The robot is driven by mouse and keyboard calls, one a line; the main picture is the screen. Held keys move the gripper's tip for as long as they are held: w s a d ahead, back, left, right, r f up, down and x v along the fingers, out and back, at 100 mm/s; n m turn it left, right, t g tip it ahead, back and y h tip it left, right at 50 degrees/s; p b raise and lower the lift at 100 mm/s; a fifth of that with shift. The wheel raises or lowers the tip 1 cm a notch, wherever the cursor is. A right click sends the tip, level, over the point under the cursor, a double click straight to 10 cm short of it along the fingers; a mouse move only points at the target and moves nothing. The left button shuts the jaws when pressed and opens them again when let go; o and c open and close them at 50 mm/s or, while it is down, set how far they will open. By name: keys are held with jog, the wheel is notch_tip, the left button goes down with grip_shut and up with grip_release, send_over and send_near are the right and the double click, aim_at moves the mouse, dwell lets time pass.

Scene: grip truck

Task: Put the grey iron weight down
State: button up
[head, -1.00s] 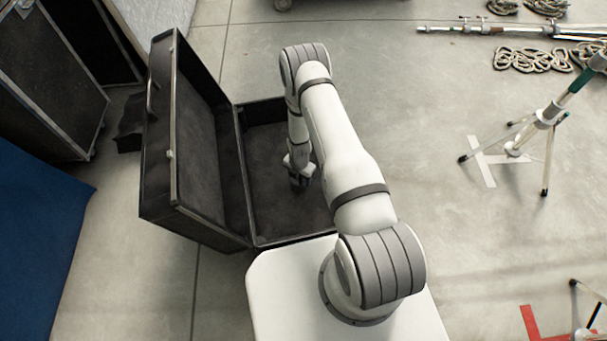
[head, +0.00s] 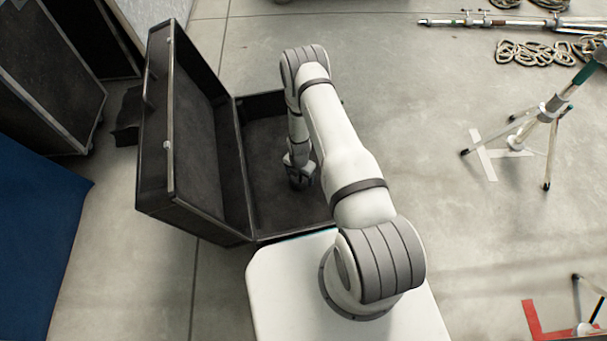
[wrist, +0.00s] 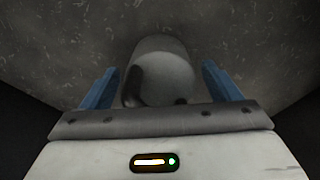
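The grey iron weight (wrist: 165,72) shows in the wrist view as a pale grey rounded cylinder with a dark mark on its left side. It is on the dark lining of the open black case (head: 262,218). My gripper (wrist: 160,84) is around it, with one blue finger on each side and a gap visible between each finger and the weight. In the head view my gripper (head: 300,180) is low inside the case, and the weight is hard to make out there.
The case's raised lid (head: 205,135) stands on the left of my arm. Dark flight cases (head: 50,80) and a blue sheet (head: 35,240) are farther left. The case floor around the weight looks clear.

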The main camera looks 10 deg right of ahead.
notch_tip(320, 180, up, 12)
jog(key=p, duration=0.4)
jog(key=shift+r+p, duration=0.15)
jog(key=shift+p, duration=0.15)
notch_tip(320, 180, up, 31)
jog(key=s+m, duration=0.1)
jog(key=m, duration=1.1)
jog(key=s+r+m+t, duration=0.1)
jog(key=s+r+m, duration=1.3)
jog(key=s+r, duration=0.5)
jog(key=shift+s+d+r+m, duration=0.2)
jog(key=shift+s+d+m, duration=0.25)
jog(key=shift+s, duration=0.7)
